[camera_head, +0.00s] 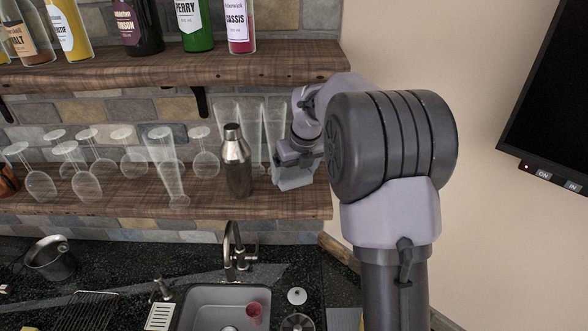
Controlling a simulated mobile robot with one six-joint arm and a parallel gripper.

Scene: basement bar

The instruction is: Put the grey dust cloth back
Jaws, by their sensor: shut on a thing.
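My gripper (296,160) is at the right end of the lower wooden shelf (110,200). It is shut on a small light grey piece, which looks like the grey dust cloth (293,178). The cloth hangs below the fingers at shelf level, just right of a metal shaker (237,165). I cannot tell whether it touches the shelf. My arm's large dark joint hides the area to the right of it.
Tall clear glasses (273,125) stand behind the shaker, close to my gripper. Several stemmed glasses (205,160) fill the shelf's left. Bottles (195,25) line the upper shelf (180,68). Below are a tap (238,250) and a sink (205,300) with a red cup (254,312).

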